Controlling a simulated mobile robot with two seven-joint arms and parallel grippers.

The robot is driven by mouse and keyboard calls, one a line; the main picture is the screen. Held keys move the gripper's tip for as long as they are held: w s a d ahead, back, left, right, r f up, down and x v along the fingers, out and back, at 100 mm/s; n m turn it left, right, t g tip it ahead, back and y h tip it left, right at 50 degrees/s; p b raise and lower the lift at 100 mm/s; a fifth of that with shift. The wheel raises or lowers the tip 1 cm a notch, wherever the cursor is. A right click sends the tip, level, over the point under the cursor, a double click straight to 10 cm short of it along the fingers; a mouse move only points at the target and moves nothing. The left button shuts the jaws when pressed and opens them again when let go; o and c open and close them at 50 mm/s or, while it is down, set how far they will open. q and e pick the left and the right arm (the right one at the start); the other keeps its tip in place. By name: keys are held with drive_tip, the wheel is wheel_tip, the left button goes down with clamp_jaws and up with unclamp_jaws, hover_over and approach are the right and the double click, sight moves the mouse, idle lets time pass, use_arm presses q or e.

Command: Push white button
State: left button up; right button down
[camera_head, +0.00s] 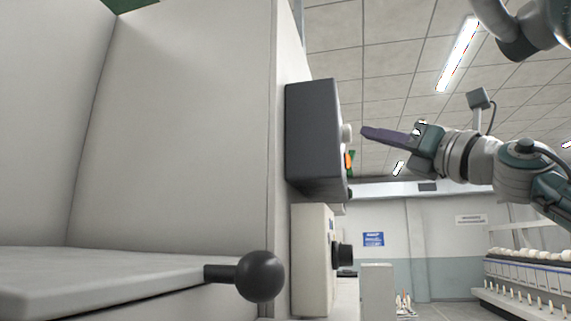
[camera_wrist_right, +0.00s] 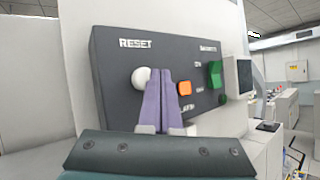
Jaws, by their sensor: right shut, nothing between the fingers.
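The white button (camera_wrist_right: 141,76) is a round knob under the word RESET on a dark grey control panel (camera_wrist_right: 112,90). In the head view the white button (camera_head: 347,131) sticks out from the panel (camera_head: 312,135), which is seen edge-on. My right gripper (camera_head: 366,131) is shut and empty, with its purple fingers pointing at the button. In the head view a small gap shows between fingertips and button. In the right wrist view the fingertips (camera_wrist_right: 162,76) overlap the button's right side. My left gripper is not in view.
An orange button (camera_wrist_right: 184,88) and a green switch (camera_wrist_right: 214,74) sit right of the white button on the panel. A cream box (camera_head: 311,258) with a black knob is below the panel. A black ball handle (camera_head: 261,276) sticks out at the lower left. Open room lies right of the panel.

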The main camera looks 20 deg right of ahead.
drive_tip(key=shift+a, duration=0.1)
drive_tip(key=shift+w+a, duration=0.25)
drive_tip(key=shift+a, duration=0.05)
drive_tip(key=shift+w+a+p, duration=0.25)
drive_tip(key=shift+a+p, duration=0.2)
idle(1.1)
drive_tip(key=shift+d, duration=0.1)
drive_tip(key=shift+s+d+b, duration=0.35)
drive_tip(key=shift+s+d, duration=0.15)
drive_tip(key=shift+d, duration=0.2)
drive_tip(key=shift+d, duration=0.1)
